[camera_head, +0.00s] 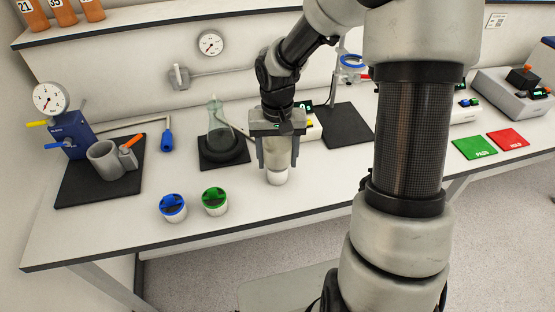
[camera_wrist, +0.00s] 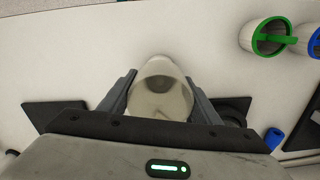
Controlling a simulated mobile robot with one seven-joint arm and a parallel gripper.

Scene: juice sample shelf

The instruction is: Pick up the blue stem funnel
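I cannot tell for sure which thing is the blue stem funnel. A white cup with a blue cross-barred top (camera_head: 172,208) stands near the table's front edge; its blue rim shows at the right edge of the wrist view (camera_wrist: 314,44). A small blue piece (camera_head: 166,140) stands farther back. My gripper (camera_head: 277,165) points down over the table, right of the cups. A pale, translucent rounded vessel (camera_wrist: 160,88) is between its fingers, its white lower end (camera_head: 277,177) at the tabletop. The fingers lie close along both sides; whether they grip it is unclear.
A matching green-topped cup (camera_head: 214,201) stands beside the blue one. A flask (camera_head: 217,115) on a dark mat is behind my gripper. A blue gauge unit (camera_head: 68,138) and grey holder (camera_head: 103,160) are left.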

